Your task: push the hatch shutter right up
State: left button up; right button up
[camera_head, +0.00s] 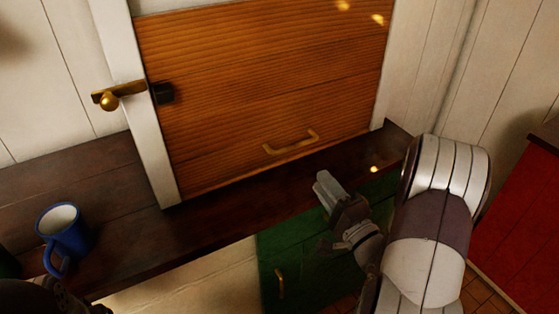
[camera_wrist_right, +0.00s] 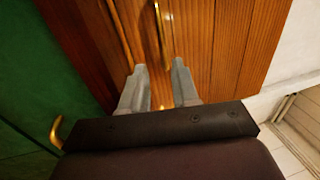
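The hatch shutter (camera_head: 265,85) is orange-brown slatted wood in a white frame. It is down, with its lower edge at the dark counter. A brass bar handle (camera_head: 291,143) sits low on it. My right gripper (camera_head: 325,188) is in front of the counter, below the handle and apart from it. In the right wrist view its two grey fingers (camera_wrist_right: 160,80) are parted with nothing between them. The handle (camera_wrist_right: 162,35) shows beyond their tips, and the shutter (camera_wrist_right: 228,45) fills the view behind. Only a dark part, likely of my left arm, shows at the bottom left; its fingers are hidden.
A brass knob latch (camera_head: 118,97) is on the frame's left post. A blue mug (camera_head: 65,235) stands on the dark counter (camera_head: 215,225) at left. A green cupboard (camera_head: 285,255) is below the counter, and a red cabinet (camera_head: 520,215) is at right.

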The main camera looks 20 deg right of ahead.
aim_at(296, 146)
jog(key=x, duration=1.2)
jog(key=shift+w+r, duration=0.2)
jog(key=shift+w, duration=0.05)
grip_shut()
